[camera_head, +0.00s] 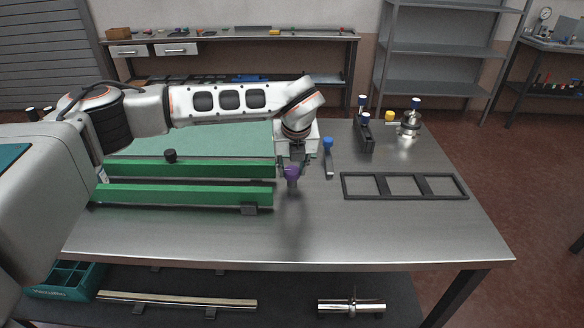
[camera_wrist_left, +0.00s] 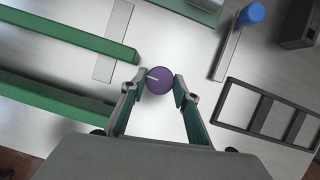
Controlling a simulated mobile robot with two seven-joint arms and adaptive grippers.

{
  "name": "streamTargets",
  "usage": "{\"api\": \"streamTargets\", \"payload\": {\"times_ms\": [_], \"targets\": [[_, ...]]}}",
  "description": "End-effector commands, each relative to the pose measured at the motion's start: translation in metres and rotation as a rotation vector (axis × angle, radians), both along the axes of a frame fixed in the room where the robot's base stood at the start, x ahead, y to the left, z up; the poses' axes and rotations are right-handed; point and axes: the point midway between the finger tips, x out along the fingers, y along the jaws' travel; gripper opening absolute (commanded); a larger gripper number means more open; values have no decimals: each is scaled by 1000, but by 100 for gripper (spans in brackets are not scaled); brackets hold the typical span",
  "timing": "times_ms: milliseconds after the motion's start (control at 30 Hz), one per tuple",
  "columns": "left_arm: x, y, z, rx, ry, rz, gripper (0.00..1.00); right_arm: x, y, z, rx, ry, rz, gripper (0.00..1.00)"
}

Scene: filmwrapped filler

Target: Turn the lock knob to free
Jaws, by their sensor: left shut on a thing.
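The purple round knob (camera_head: 292,174) stands near the right ends of two green rails on the steel table. It also shows from above in the left wrist view (camera_wrist_left: 161,84), with a short pale line running from its middle toward the left. My left gripper (camera_head: 291,167) comes down over it from behind, its two fingers on opposite sides of the knob. In the wrist view the left gripper (camera_wrist_left: 160,88) is shut on the knob. What lies beneath the knob is hidden. My right gripper is not in view.
Green rails (camera_head: 180,193) lie left of the knob. A blue-topped lever (camera_head: 328,158) stands right of it, and a dark three-window frame (camera_head: 404,186) lies further right. A black block (camera_head: 364,135) and a metal fitting (camera_head: 409,124) stand at the back right. The table front is clear.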

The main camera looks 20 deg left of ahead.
Motion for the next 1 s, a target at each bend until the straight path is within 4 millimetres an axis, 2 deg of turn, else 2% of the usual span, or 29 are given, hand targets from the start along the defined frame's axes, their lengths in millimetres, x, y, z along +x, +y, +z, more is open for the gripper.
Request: {"api": "streamTargets", "payload": {"times_ms": [567,600,667,1000], "targets": [[-1,0,-1,0,4,35,9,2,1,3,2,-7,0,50],[-1,0,-1,-1,5,35,35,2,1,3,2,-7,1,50],[-1,-1,-1,-1,4,34,47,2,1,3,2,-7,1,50],[0,-1,1,0,1,33,47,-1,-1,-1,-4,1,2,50]]}}
